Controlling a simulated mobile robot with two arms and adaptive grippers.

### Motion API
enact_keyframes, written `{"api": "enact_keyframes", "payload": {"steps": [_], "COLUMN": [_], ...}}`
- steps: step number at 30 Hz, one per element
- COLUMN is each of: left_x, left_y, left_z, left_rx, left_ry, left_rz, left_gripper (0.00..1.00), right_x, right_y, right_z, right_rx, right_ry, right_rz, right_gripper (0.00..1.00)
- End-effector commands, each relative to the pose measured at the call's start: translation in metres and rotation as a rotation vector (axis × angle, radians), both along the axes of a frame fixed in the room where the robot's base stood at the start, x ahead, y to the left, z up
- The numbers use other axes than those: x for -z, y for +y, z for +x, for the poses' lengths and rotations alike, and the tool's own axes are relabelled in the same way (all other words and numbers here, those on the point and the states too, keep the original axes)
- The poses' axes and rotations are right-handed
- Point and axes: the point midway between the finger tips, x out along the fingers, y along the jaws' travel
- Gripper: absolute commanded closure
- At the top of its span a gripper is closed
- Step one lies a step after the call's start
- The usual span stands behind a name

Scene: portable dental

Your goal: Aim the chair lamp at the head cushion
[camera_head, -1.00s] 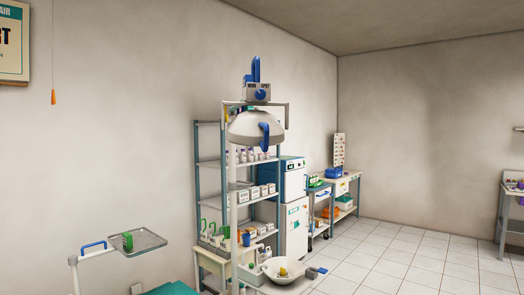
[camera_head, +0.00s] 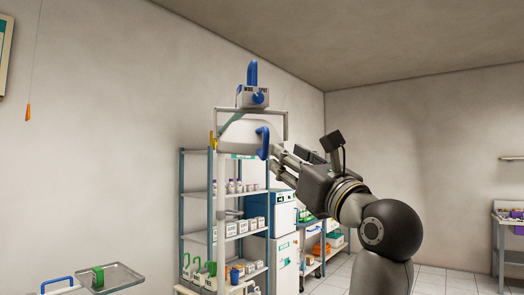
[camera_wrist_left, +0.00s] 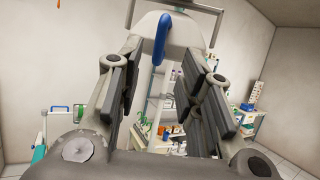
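The chair lamp (camera_head: 238,134) is a pale dome hanging from a grey frame, with a blue handle (camera_head: 263,142) on its right side. My left gripper (camera_head: 276,164) is beside this handle, its fingers pointing at it. In the left wrist view the fingers (camera_wrist_left: 160,85) are spread apart, with nothing held. The blue handle (camera_wrist_left: 161,42) shows ahead between them, in front of the white lamp dome (camera_wrist_left: 185,30). I cannot tell whether any finger touches the handle. The head cushion is not in view. My right gripper is not in view.
A box with an upright blue handle (camera_head: 252,73) sits on top of the lamp frame. Shelves with bottles and boxes (camera_head: 197,210) stand behind. A metal tray (camera_head: 123,277) is at the lower left. An orange pull-cord end (camera_head: 28,112) hangs by the left wall.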

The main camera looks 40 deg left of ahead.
Motion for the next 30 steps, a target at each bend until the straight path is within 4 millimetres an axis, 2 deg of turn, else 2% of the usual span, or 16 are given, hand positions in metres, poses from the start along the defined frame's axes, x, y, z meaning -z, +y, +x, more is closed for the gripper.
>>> {"api": "enact_keyframes", "payload": {"steps": [5, 9, 18, 23, 30], "left_x": [-0.011, -0.023, -0.039, -0.041, -0.041], "left_y": [0.02, 0.044, 0.085, 0.093, 0.094], "left_z": [0.005, 0.013, 0.027, 0.03, 0.03], "left_rx": [-0.001, -0.003, -0.001, -0.001, 0.001], "left_ry": [-0.002, -0.002, 0.0, -0.001, -0.001], "left_rz": [-0.004, -0.002, 0.0, -0.001, -0.002], "left_gripper": [0.66, 0.66, 0.66, 0.66, 0.66], "right_x": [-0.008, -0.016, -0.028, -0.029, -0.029], "right_y": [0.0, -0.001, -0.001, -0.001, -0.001], "right_z": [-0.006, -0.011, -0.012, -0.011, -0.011], "right_rx": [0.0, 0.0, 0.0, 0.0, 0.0], "right_ry": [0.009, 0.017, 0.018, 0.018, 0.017], "right_rz": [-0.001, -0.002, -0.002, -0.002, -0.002], "right_gripper": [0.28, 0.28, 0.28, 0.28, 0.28]}}
